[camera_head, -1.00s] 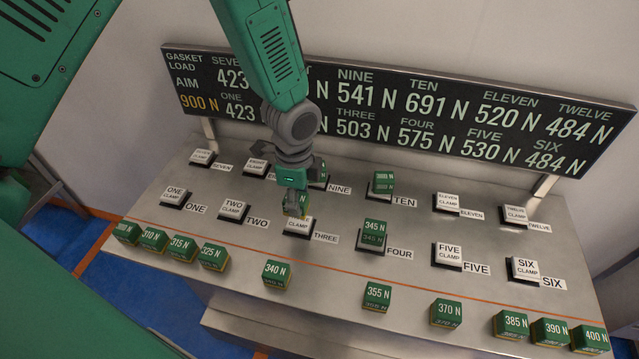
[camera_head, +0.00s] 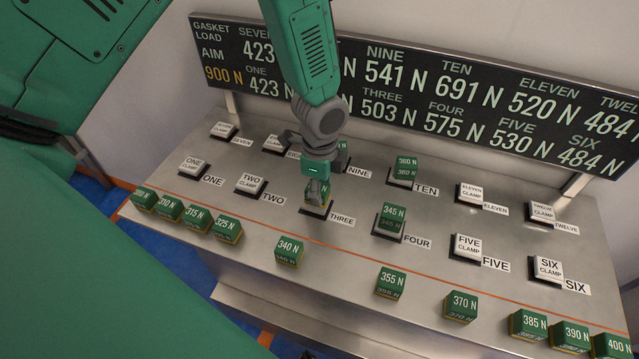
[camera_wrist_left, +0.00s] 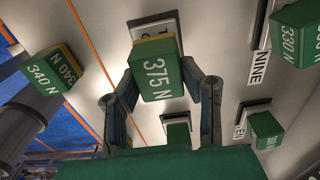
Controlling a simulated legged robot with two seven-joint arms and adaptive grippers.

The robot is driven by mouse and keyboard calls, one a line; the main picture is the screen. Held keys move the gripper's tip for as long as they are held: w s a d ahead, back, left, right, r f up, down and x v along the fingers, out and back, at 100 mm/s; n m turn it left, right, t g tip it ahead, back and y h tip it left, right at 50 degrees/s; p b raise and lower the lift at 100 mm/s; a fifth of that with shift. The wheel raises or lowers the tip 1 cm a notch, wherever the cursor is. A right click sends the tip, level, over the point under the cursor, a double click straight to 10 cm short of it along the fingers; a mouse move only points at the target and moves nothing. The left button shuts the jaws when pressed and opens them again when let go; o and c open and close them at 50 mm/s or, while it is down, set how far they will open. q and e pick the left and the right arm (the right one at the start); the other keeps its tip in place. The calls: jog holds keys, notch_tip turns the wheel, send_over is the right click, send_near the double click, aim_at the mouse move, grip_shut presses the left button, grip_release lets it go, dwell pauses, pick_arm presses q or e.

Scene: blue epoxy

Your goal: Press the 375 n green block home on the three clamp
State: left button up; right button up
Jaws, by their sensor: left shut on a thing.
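My left gripper (camera_head: 318,194) is shut on the 375 N green block (camera_wrist_left: 157,70), with a finger on either side of it in the left wrist view. In the head view, the gripper and block are over the three clamp (camera_head: 315,213), beside the label THREE (camera_head: 342,221). The clamp's white top is hidden there; its dark base shows below. In the left wrist view, a partly covered white clamp plate (camera_wrist_left: 152,30) shows behind the block. I cannot tell whether the block is fully seated. My right gripper is not in view.
The four clamp (camera_head: 389,229) holds a 345 N block (camera_head: 393,212), and the ten clamp holds a 360 N block (camera_head: 406,165). Loose green blocks, such as the 340 N one (camera_head: 289,250), stand along the front. A load board (camera_head: 440,98) stands behind.

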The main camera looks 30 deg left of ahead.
pick_arm(q)
jog(key=shift+f, duration=0.2)
jog(key=shift+a, duration=0.1)
jog(key=shift+a, duration=0.1)
jog(key=shift+a+f, duration=0.1)
jog(key=shift+a, duration=0.1)
jog(key=shift+f, duration=0.25)
jog(key=shift+d+f+b, duration=0.2)
jog(key=shift+b, duration=0.1)
jog(key=o, duration=1.3)
jog(key=shift+d, duration=0.1)
jog(key=shift+c, duration=0.2)
